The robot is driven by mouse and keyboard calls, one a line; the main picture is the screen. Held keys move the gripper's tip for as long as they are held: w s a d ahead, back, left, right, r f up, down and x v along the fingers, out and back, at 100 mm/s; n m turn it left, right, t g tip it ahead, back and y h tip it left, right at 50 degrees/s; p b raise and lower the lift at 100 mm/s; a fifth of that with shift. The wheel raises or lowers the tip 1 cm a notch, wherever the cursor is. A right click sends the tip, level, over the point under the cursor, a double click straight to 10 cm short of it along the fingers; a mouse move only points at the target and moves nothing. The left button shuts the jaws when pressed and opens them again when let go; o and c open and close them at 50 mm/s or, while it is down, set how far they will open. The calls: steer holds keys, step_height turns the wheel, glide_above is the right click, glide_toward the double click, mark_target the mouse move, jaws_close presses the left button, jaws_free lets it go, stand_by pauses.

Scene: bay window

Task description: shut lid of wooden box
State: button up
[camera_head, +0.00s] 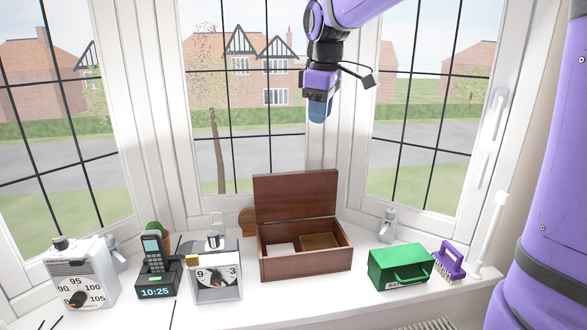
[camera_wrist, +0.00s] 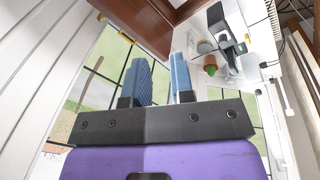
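The wooden box (camera_head: 306,265) stands on the white window sill near the middle of the head view. Its lid (camera_head: 295,196) is raised, standing roughly upright at the back edge. The inside shows a pale section on the left and a brown section on the right. My gripper (camera_head: 319,110) hangs above and behind the box, clear of the lid, with blue fingers pointing down. In the wrist view my gripper (camera_wrist: 161,75) has a gap between its fingers and holds nothing. Brown wood of the box (camera_wrist: 140,22) shows beyond the fingertips there.
A green box (camera_head: 400,267) and purple brush (camera_head: 448,262) stand right. Window frames rise close behind.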

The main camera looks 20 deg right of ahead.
steer(key=w+d+f+n+g, duration=0.1)
steer(key=w+f+n, duration=0.3)
steer(key=w, duration=0.6)
steer(key=w+d+f+n+g, duration=0.1)
steer(key=w+f+n, duration=0.2)
steer(key=w+f, duration=0.6)
steer(key=shift+y, duration=0.3)
steer(key=f, duration=0.2)
steer(key=w+f, duration=0.1)
steer(key=f, duration=0.5)
steer(key=shift+w+f, duration=0.25)
steer(key=shift+w, duration=0.15)
jaws_close()
